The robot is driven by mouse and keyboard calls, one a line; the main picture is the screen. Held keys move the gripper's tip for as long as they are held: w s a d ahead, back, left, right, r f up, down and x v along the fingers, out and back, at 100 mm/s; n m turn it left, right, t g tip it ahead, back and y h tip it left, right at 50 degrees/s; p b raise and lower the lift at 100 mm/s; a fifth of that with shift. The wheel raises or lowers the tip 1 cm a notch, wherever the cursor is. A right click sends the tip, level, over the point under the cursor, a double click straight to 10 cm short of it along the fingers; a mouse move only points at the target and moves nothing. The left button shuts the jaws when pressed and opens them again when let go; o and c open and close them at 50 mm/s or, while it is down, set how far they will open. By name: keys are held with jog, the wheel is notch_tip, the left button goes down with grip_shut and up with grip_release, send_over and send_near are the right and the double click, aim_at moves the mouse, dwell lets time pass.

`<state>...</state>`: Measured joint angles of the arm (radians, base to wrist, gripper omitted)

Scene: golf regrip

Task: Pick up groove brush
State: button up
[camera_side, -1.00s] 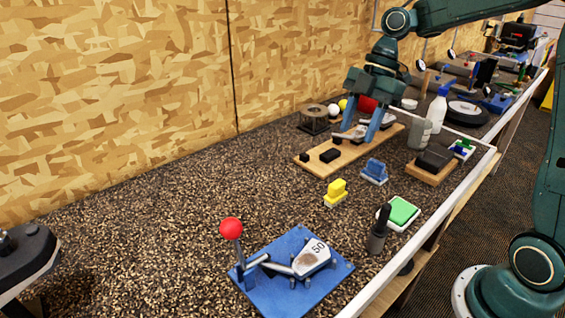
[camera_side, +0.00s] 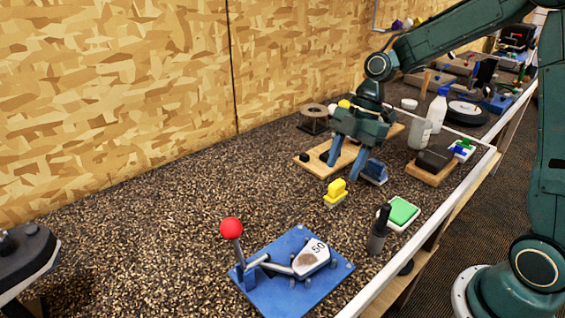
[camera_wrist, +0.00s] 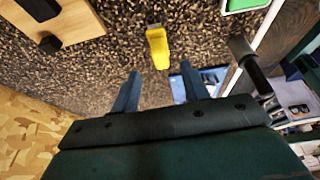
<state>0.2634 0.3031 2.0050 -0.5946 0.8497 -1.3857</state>
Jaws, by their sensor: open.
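Two small brush-like blocks with pale undersides lie on the speckled bench: a yellow one (camera_side: 336,192) and a blue one (camera_side: 376,171). I cannot tell from their looks which is the groove brush. My gripper (camera_side: 345,168) is open and empty, above the bench by the wooden board, with the yellow block in front of it and the blue block to its right. In the wrist view the yellow block (camera_wrist: 158,47) stands ahead of the gap between the fingertips of my gripper (camera_wrist: 158,70), apart from them. The blue block does not clearly show there.
A wooden board (camera_side: 314,166) with dark blocks lies behind the fingers. A green pad (camera_side: 402,211) and a dark upright tool (camera_side: 379,231) stand front right. A blue plate (camera_side: 300,292) with a red-knobbed lever holds a club head. Bench left of the yellow block is clear.

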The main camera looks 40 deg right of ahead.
aim_at(338, 182)
jog(key=shift+f, duration=0.15)
jog(key=shift+x, duration=2.55)
jog(key=c, duration=1)
